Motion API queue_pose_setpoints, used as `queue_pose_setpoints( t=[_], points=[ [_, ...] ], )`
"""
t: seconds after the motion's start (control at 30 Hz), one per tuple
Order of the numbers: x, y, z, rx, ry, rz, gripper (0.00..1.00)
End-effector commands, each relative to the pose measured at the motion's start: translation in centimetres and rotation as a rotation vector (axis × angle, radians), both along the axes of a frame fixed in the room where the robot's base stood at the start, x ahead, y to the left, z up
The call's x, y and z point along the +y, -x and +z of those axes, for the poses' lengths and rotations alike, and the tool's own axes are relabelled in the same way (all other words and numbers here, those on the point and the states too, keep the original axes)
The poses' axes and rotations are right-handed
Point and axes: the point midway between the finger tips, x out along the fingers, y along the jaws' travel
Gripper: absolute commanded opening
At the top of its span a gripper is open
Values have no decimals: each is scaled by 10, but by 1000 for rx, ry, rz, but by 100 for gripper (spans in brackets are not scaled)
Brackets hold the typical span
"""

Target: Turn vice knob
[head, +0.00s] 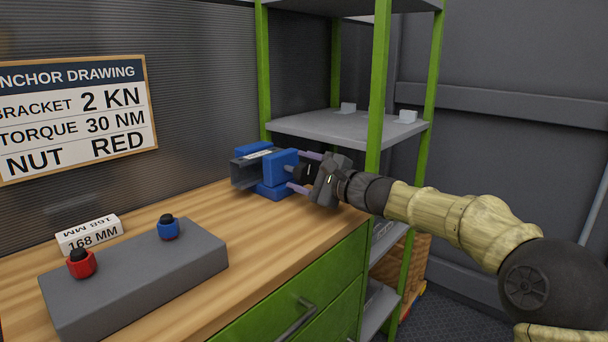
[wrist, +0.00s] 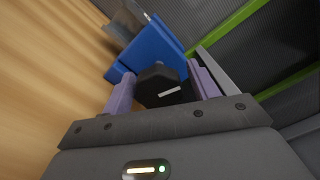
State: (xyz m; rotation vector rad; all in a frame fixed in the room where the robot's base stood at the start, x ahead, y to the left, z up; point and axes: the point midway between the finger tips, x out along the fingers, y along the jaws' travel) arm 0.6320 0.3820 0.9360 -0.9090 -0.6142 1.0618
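The blue vice (head: 277,160) stands at the far right end of the wooden bench, with a dark grey piece (head: 242,174) at its left side. Its black knob (head: 301,172) faces my gripper. In the wrist view the knob (wrist: 158,85) is dark with a pale mark on its face, in front of the blue vice body (wrist: 150,45). My gripper (head: 298,171) is open, its two purple fingers spread on either side of the knob. Small gaps seem to show between fingers and knob; I cannot tell whether either touches. Part of the knob is hidden in the head view.
A grey block (head: 140,275) with a red-ringed knob (head: 81,263) and a blue-ringed knob (head: 168,227) lies on the bench. A white "168 MM" block (head: 90,233) is behind it. A green-posted shelf (head: 376,85) stands close behind the vice. The bench between is clear.

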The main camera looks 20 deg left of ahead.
Motion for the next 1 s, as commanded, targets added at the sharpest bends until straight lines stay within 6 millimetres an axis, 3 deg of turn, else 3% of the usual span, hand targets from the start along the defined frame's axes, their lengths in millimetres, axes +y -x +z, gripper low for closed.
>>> queue_pose_setpoints(
  t=[0.47, 0.67, 1.0],
  points=[
    [-8, 2, -3, 4, 5, -1, 68],
    [-35, 13, -3, 5, 6, -3, 68],
    [-96, 38, -2, 3, 6, -5, 68]
  ],
)
